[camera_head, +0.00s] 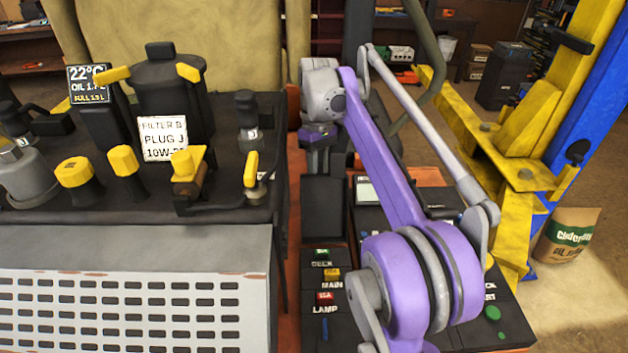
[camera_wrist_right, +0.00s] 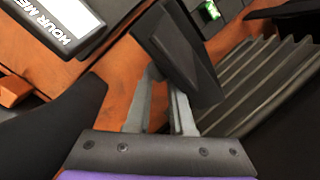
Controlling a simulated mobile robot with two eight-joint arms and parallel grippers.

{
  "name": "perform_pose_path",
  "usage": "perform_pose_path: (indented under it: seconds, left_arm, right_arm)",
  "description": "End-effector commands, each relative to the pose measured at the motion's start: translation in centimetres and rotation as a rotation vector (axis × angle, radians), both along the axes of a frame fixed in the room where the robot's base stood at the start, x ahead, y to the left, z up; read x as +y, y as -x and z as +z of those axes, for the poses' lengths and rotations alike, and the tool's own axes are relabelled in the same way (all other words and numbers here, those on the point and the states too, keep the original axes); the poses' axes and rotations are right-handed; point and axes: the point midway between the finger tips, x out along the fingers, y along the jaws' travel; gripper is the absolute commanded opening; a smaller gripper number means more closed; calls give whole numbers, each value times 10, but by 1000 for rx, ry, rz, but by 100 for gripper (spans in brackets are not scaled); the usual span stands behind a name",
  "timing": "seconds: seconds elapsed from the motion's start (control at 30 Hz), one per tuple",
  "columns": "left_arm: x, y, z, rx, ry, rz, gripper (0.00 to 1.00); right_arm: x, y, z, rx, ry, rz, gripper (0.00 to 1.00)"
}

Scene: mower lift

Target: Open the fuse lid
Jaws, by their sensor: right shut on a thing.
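My right gripper (camera_head: 318,158) reaches down from the purple wrist at the back of the orange console. The wrist view also shows its two grey fingers (camera_wrist_right: 160,100), closed on a dark block-shaped piece, which I take to be the fuse lid (camera_wrist_right: 185,50). In the head view the dark lid panel (camera_head: 324,208) is below the fingers, behind the fuses. The fuses stand uncovered: green DECK (camera_head: 321,255), yellow MAIN (camera_head: 331,275) and red LAMP (camera_head: 325,296). A green fuse (camera_wrist_right: 210,11) also shows in the wrist view. The lid's exact tilt is unclear. My left gripper is out of view.
An hour meter (camera_head: 368,190) sits right of the lid; its face shows in the wrist view (camera_wrist_right: 62,20). Left is the dark engine deck with yellow-capped fittings (camera_head: 124,160) and a white grille (camera_head: 130,290). A yellow lift post (camera_head: 535,130) stands right. Black ribs (camera_wrist_right: 265,85) lie beside the fingers.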

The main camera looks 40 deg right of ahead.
Motion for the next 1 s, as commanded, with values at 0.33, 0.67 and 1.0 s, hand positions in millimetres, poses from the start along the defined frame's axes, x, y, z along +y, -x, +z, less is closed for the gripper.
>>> perform_pose_path:
  seconds: [0.33, 0.67, 1.0]
  left_arm:
    - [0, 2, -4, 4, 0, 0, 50]
    - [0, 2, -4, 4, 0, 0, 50]
    - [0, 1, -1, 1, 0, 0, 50]
  right_arm:
    - [-9, 1, -12, -2, 23, 1, 30]
    - [-7, 1, -11, 1, 20, 3, 61]
    - [-6, 1, -7, 1, 19, 1, 61]
